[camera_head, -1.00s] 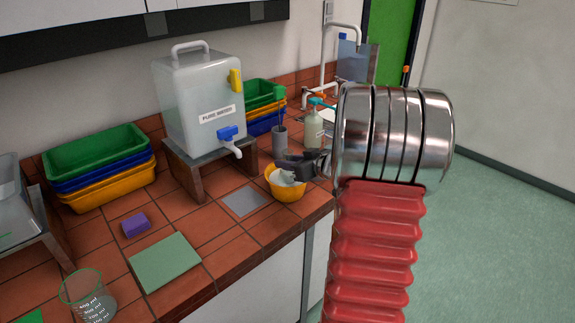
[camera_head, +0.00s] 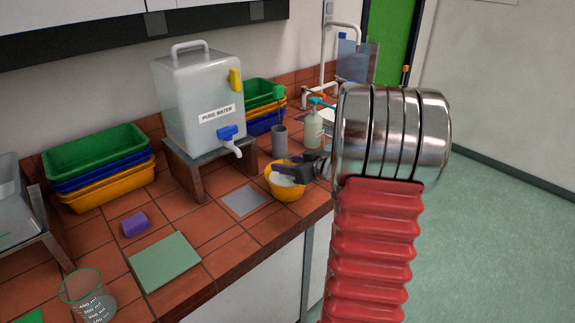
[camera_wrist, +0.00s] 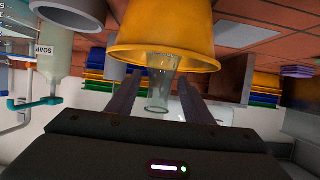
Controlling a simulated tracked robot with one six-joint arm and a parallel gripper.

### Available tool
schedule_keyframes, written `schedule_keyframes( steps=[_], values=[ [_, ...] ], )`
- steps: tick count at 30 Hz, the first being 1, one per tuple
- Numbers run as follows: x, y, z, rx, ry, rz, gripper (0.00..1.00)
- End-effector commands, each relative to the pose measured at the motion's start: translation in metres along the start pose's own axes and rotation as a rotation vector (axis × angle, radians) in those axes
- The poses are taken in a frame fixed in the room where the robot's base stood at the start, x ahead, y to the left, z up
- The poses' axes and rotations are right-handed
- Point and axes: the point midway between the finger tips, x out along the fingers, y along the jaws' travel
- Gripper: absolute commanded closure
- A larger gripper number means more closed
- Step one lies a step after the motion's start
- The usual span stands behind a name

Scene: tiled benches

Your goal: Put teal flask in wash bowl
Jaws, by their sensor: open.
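A yellow wash bowl (camera_head: 287,190) stands on the red-tiled bench near its front edge. In the wrist view, which is upside down, the bowl (camera_wrist: 165,35) fills the top middle. A clear glass flask neck (camera_wrist: 160,92) sticks out of the bowl's opening there; its lower part is hidden by the bowl wall. It looks greyish, so its teal colour is hard to tell. My gripper (camera_wrist: 160,88) is open, with one dark finger on either side of the neck and gaps showing. In the head view my gripper (camera_head: 290,167) is at the bowl's rim.
A soap bottle (camera_head: 313,129) and grey cup (camera_head: 279,139) stand behind the bowl. A pure water tank (camera_head: 198,108) on a stand is to the left. A grey pad (camera_head: 243,201), green mat (camera_head: 164,261), purple sponge (camera_head: 135,225) and beaker (camera_head: 88,297) lie further left.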

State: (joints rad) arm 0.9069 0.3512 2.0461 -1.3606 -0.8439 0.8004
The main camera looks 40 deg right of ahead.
Motion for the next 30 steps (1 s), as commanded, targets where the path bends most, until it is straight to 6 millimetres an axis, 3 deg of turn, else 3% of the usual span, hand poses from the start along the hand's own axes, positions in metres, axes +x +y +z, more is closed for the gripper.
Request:
schedule_keyframes(
  steps=[8,21,30],
  values=[
    [-0.024,0.001,-0.001,0.000,0.001,0.003,0.53],
    [-0.098,0.001,-0.001,0.000,0.001,0.004,0.53],
    [-0.120,0.000,0.000,0.000,0.000,0.000,0.53]
  ],
)
